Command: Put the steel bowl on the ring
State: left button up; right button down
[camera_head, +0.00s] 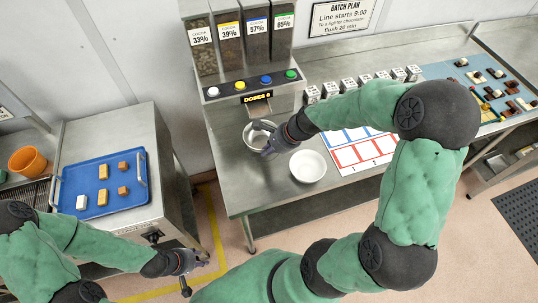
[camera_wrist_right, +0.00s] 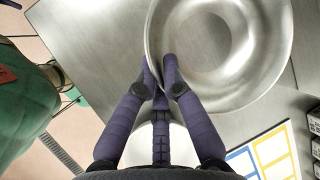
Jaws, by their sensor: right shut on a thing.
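The steel bowl (camera_head: 259,131) is on the steel bench, in front of the dispenser. My right gripper (camera_head: 270,147) is shut on its near rim. In the right wrist view the fingertips (camera_wrist_right: 160,72) pinch the edge of the bowl (camera_wrist_right: 270,85), which looks empty. I cannot tell whether it touches the bench. A round white piece (camera_head: 308,166), perhaps the ring, lies to the right of the bowl; it is partly hidden behind the fingers in the wrist view. My left gripper (camera_head: 197,275) is open and empty over the floor, away from the bowl.
The dispenser (camera_head: 249,88) with colored buttons stands behind the bowl. A card with red and blue frames (camera_head: 372,158) and a row of small labelled blocks (camera_head: 348,86) lie to the right. A blue tray (camera_head: 130,163) with several small blocks sits on the left cabinet.

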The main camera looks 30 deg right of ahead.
jog(key=f, duration=0.1)
jog(key=w+d+f, duration=0.1)
jog(key=w+f+b, duration=0.1)
jog(key=shift+d+f, duration=0.15)
jog(key=shift+d, duration=0.15)
jog(key=shift+w+d+f+b, duration=0.15)
jog(key=shift+f+b, duration=0.55)
jog(key=shift+f, duration=0.85)
jog(key=shift+f, duration=0.1)
jog(key=c, duration=1.8)
grip_release()
jog(key=shift+f, duration=0.1)
jog(key=o, duration=0.4)
jog(key=shift+r, duration=0.25)
jog(key=p+v, duration=0.3)
jog(key=v, duration=0.9)
